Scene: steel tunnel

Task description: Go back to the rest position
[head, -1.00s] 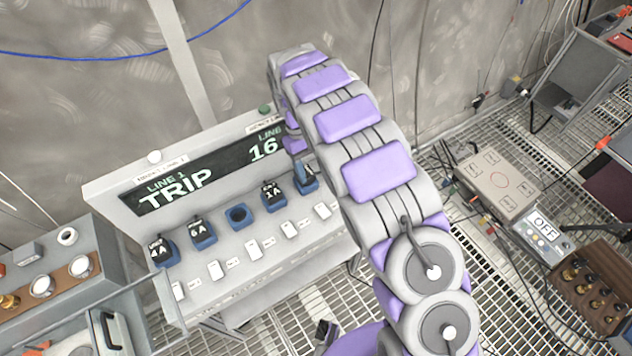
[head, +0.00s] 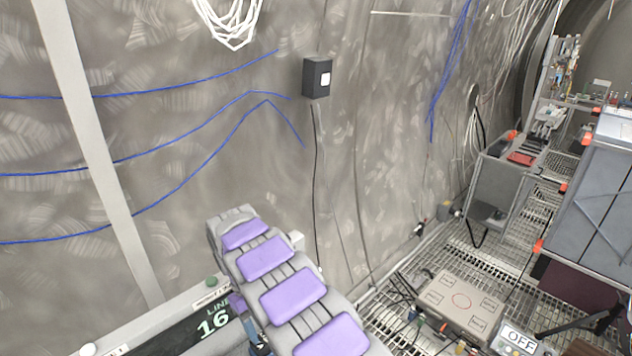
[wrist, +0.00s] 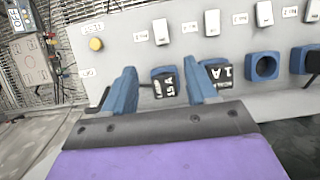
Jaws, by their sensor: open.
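My gripper (wrist: 163,88) is open in the wrist view, its two blue fingers apart. A black-topped fuse marked 15 A (wrist: 163,84) shows between the fingertips in a blue socket; whether they touch it I cannot tell. A fuse marked 1A (wrist: 217,73) sits just right of it, partly behind the right finger.
An empty blue socket (wrist: 264,66), white switches (wrist: 211,22) and a yellow button (wrist: 96,44) are on the panel. A grey box (head: 458,302) and an OFF unit (head: 516,338) lie on the grating. Blue cables (head: 180,160) run along the wall; a grey cabinet (head: 600,200) stands right.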

